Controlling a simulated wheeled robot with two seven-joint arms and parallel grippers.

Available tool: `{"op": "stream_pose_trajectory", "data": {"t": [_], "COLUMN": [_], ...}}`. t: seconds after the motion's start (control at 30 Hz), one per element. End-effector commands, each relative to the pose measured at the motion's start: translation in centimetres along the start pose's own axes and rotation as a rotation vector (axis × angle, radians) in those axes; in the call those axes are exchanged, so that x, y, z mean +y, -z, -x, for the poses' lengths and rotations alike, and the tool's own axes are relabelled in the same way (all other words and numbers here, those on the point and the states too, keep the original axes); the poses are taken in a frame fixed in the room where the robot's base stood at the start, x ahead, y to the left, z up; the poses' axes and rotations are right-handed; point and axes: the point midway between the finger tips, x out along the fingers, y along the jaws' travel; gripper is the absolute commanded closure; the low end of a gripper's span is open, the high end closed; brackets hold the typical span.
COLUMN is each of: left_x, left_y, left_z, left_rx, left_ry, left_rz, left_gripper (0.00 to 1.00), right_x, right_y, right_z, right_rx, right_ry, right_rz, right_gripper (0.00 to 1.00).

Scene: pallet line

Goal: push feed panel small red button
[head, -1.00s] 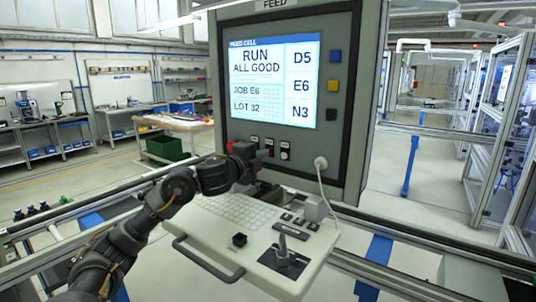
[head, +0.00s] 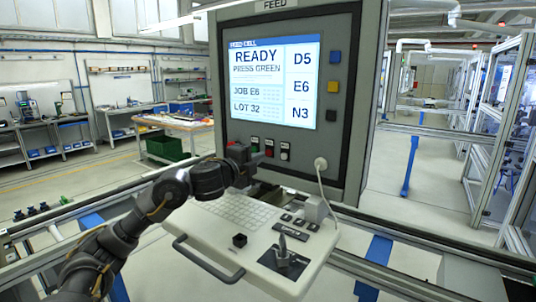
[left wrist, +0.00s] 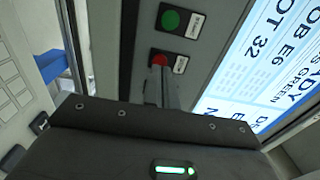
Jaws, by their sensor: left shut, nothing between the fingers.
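The feed panel (head: 346,165) is a grey cabinet with a dark face. Its screen (head: 270,80) reads READY, PRESS GREEN. The small red button (head: 269,153) sits in the row below the screen; it also shows in the left wrist view (left wrist: 160,60), partly covered by my fingertips. The green button (left wrist: 170,19) is beside it. My left gripper (head: 255,160) is shut and empty, its fingers pointing at the red button. In the left wrist view its fingertips (left wrist: 160,76) overlap the button's lower edge; I cannot tell whether they touch. My right gripper is not in view.
A keyboard shelf (head: 205,262) with a joystick (head: 283,250) juts out below the panel, under my left arm. A white cable (head: 328,195) hangs at the panel's right. Blue, yellow and black square buttons (head: 334,87) line the screen's right side.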

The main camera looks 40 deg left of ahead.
Motion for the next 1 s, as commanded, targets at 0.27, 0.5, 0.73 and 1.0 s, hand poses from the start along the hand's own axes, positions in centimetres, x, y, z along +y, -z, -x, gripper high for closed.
{"op": "stream_pose_trajectory", "data": {"t": [0.27, 0.5, 0.73, 1.0], "left_x": [0.0, 0.0, 0.0, 0.0], "left_y": [-0.1, 0.0, 0.0, 0.0], "left_z": [1.8, 2.3, 2.3, 2.3], "left_rx": [-0.002, -0.001, -0.001, 0.0], "left_ry": [-0.001, -0.001, -0.001, -0.001], "left_rz": [-0.002, 0.0, 0.0, 0.0], "left_gripper": [1.0, 1.0, 1.0, 1.0], "right_x": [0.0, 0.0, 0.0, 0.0], "right_y": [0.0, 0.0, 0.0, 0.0], "right_z": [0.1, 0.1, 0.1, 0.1], "right_rx": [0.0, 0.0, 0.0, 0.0], "right_ry": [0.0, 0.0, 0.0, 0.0], "right_rz": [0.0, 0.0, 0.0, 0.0], "right_gripper": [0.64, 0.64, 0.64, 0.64]}}
